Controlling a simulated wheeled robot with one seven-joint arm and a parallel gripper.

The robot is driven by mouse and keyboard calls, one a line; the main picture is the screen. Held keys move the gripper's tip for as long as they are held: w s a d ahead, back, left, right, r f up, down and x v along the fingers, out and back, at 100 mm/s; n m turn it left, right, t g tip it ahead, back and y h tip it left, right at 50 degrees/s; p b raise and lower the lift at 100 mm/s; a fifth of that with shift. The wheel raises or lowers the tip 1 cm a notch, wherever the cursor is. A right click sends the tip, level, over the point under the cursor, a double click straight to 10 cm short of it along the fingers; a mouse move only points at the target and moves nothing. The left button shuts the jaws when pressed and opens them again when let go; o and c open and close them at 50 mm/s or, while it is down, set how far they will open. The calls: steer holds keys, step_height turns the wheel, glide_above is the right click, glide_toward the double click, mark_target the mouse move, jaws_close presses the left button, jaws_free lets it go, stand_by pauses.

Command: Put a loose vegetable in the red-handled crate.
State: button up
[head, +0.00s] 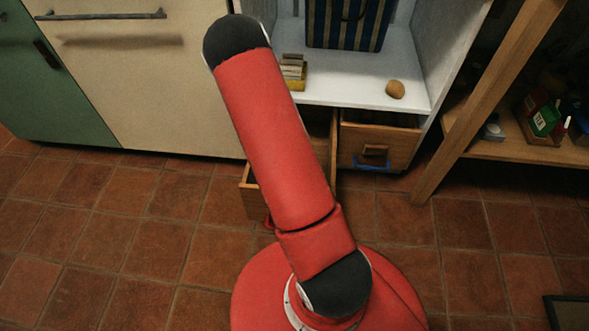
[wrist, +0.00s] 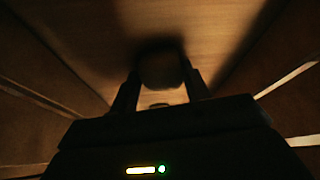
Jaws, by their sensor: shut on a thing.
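The wooden crate (head: 250,196) is pulled out from under the white shelf, with a bit of red at its front; my arm covers much of it. A brown potato-like vegetable (head: 395,89) lies loose on the shelf, at the right. In the wrist view my gripper (wrist: 160,80) points down between wooden walls, over a wooden floor (wrist: 230,25). It is shut on a dark, rounded thing (wrist: 160,68), too dim to name for sure. A dark shadow lies around it; I cannot tell whether it touches the floor. My gripper is hidden in the head view.
A second wooden crate (head: 352,143) with a blue mark is beside the pulled-out one. A small yellow box (head: 293,78) and a blue striped bin (head: 347,22) stand on the shelf. A wooden rack post (head: 480,110) rises at the right. The tiled floor (head: 110,240) is clear at the left.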

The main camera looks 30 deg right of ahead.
steer(key=o, duration=1.1)
steer(key=shift+r, duration=0.1)
step_height(320, 180, up, 20)
steer(key=p, duration=0.6)
